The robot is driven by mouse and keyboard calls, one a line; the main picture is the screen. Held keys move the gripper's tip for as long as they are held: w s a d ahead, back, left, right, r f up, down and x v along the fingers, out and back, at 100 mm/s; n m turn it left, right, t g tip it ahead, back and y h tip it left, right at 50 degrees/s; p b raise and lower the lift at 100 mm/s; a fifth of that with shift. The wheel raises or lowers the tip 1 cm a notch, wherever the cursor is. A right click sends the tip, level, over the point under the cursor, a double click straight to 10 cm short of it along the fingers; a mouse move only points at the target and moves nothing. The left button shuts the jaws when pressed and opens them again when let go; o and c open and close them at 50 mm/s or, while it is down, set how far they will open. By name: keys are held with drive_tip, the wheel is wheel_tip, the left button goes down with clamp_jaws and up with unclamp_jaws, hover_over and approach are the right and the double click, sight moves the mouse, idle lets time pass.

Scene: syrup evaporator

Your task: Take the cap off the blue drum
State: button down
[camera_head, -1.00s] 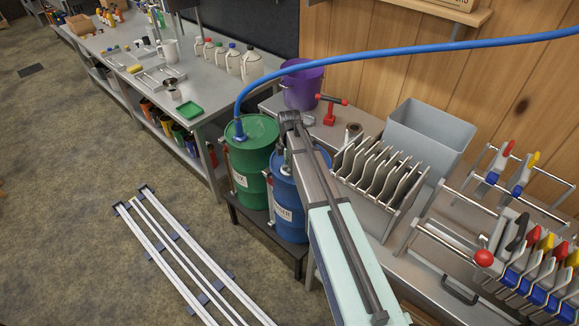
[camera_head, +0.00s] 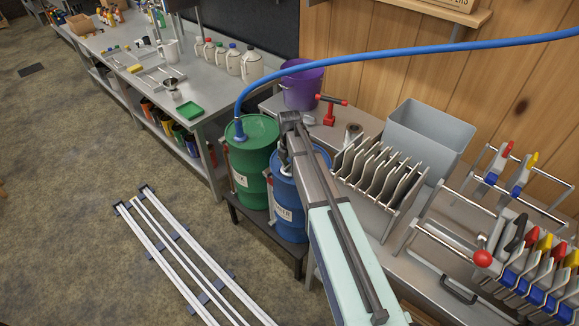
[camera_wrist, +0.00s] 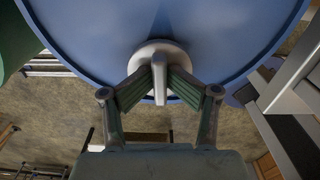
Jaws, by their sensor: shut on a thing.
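The blue drum (camera_head: 287,205) stands on a low dark stand, to the right of the green drum. My arm covers much of its top in the head view. In the wrist view the drum's blue top (camera_wrist: 95,30) fills the upper part. The pale round cap (camera_wrist: 160,50) with a raised upright grip sits at the top's near edge. My gripper (camera_wrist: 159,80) is shut on the cap's grip, one finger on each side. Whether the cap is seated or lifted I cannot tell.
The green drum (camera_head: 253,150) stands close on the left, with a blue hose (camera_head: 400,54) running from its top over my arm. A bench with a rack of plates (camera_head: 375,175) and a grey bin (camera_head: 428,135) is on the right. Rails (camera_head: 185,250) lie on the floor.

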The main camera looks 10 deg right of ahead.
sight(289, 165)
drive_tip(key=n, duration=0.2)
drive_tip(key=shift+s+a+f+n, duration=0.1)
drive_tip(key=shift+s+f+n, duration=0.05)
drive_tip(key=shift+f+n, duration=0.2)
drive_tip(key=shift+r, duration=0.1)
drive_tip(key=shift+r, duration=0.1)
drive_tip(key=shift+w+r+p, duration=0.15)
drive_tip(key=shift+r+p, duration=0.6)
drive_tip(key=shift+r, duration=0.55)
drive_tip(key=shift+w+r+p, duration=0.1)
drive_tip(key=shift+r+p, duration=0.6)
drive_tip(key=shift+r, duration=0.55)
drive_tip(key=shift+f, duration=0.1)
